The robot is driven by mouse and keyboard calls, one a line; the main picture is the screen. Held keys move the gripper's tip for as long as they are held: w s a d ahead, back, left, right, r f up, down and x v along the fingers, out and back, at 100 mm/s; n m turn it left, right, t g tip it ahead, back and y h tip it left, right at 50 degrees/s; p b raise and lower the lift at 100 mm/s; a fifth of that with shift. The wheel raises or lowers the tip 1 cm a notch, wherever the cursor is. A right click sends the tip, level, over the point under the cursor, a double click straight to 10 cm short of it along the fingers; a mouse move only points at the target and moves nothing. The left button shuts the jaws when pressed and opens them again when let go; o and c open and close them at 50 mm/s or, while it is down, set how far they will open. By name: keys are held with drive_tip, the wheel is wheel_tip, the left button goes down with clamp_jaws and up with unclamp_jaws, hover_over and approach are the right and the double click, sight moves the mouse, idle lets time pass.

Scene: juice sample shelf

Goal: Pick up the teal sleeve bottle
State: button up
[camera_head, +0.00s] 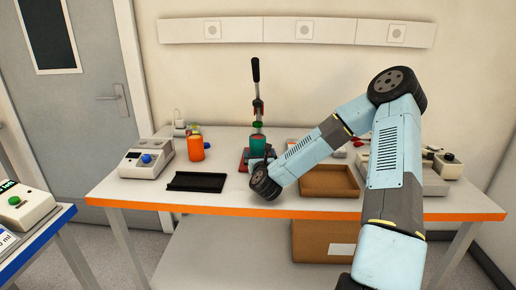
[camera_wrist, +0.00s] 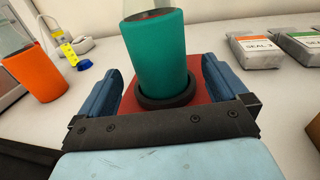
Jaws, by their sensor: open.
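The teal sleeve bottle (camera_wrist: 158,55) stands upright on a red base with a black ring (camera_wrist: 168,98) in the wrist view. In the head view the bottle (camera_head: 258,144) shows in the red press stand with a black lever, partly hidden by my wrist. My gripper (camera_wrist: 158,85) is open, with one blue finger on each side of the bottle. Gaps show between the fingers and the sleeve. The bottle's top is cut off by the wrist view's upper edge. In the head view the fingers are mostly hidden behind my wrist.
An orange sleeve bottle (camera_head: 196,148) stands to the left, behind a black tray (camera_head: 196,182). A grey device with a blue knob (camera_head: 147,158) is further left. A brown open box (camera_head: 330,182) lies to the right. Grey packs labelled SEAL (camera_wrist: 253,50) lie to the right in the wrist view.

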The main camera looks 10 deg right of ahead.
drive_tip(key=shift+w+d, duration=0.15)
drive_tip(key=shift+w, duration=1.1)
drive_tip(key=shift+w+d, duration=0.15)
drive_tip(key=shift+w, duration=1.05)
drive_tip(key=shift+c, duration=0.4)
drive_tip(key=c, duration=1.4)
drive_tip(key=shift+r, duration=0.1)
